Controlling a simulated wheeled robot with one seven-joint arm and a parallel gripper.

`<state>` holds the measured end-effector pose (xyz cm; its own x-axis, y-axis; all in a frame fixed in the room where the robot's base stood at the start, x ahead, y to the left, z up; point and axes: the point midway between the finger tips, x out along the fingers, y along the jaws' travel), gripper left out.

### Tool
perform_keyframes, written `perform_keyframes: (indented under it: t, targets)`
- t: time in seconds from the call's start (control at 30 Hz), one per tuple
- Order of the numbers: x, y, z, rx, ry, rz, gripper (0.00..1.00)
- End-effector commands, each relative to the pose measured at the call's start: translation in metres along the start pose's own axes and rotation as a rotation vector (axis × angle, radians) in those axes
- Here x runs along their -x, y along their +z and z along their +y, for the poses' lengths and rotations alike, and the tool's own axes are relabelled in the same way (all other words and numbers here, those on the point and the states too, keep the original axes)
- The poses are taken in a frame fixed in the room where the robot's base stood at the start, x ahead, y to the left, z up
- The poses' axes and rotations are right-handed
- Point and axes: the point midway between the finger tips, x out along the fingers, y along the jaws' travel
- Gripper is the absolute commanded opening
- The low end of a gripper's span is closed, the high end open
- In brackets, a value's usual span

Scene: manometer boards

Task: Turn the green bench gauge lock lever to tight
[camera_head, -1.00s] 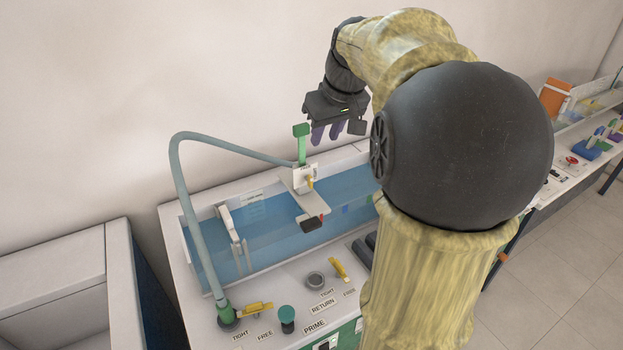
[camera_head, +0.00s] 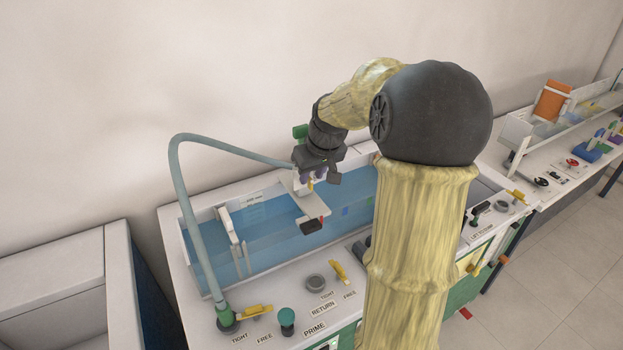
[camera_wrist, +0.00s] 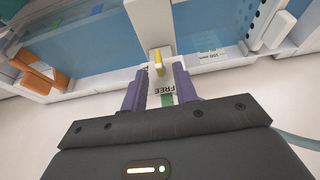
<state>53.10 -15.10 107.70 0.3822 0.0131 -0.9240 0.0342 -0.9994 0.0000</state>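The gauge lock lever is a small yellow lever (camera_head: 310,185) on a white block at the back edge of the water tank (camera_head: 262,228), by a green post (camera_head: 299,131). In the wrist view the yellow lever (camera_wrist: 158,62) stands just beyond my fingertips, roughly centred between them, with a FREE label (camera_wrist: 163,88) beside it. My gripper (camera_wrist: 158,80) is open, its two purple fingers apart with nothing between them that I can see gripped. In the head view my gripper (camera_head: 318,172) is just above the block and partly hides it. A TIGHT label by this lever is not visible.
Two other yellow levers, near the hose base (camera_head: 257,311) and beside the RETURN label (camera_head: 339,272), sit on the front panel with a green PRIME knob (camera_head: 286,317). A grey-green hose (camera_head: 172,200) arches to the block. Another bench (camera_head: 570,150) stands at the right.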

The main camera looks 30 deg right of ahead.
Motion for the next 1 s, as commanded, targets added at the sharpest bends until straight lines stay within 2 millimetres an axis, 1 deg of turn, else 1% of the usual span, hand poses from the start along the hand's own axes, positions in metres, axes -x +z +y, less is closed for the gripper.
perform_keyframes:
  t: [0.03, 0.1, 0.2, 0.5, 0.53, 0.6, 0.67, 0.73, 0.77, 1.0]
  targets:
    - [-0.009, 0.001, -0.001, 0.002, -0.002, -0.003, 0.29]
    - [-0.018, 0.001, 0.0, 0.0, -0.002, -0.003, 0.29]
    - [-0.024, 0.0, 0.0, 0.0, 0.0, -0.001, 0.29]
    - [-0.027, 0.0, 0.0, 0.001, 0.001, 0.0, 0.29]
    - [-0.026, 0.0, 0.0, 0.0, 0.001, 0.0, 0.25]
    - [-0.026, 0.0, 0.0, 0.0, 0.001, 0.0, 0.11]
    - [-0.026, 0.0, 0.0, 0.0, 0.001, 0.0, 0.0]
    - [-0.026, 0.0, 0.0, 0.0, 0.001, 0.0, 0.0]
    - [-0.026, 0.0, 0.005, -0.002, 0.001, 0.0, 0.0]
    - [-0.025, 0.0, 0.002, -0.009, -0.013, 0.0, 0.0]
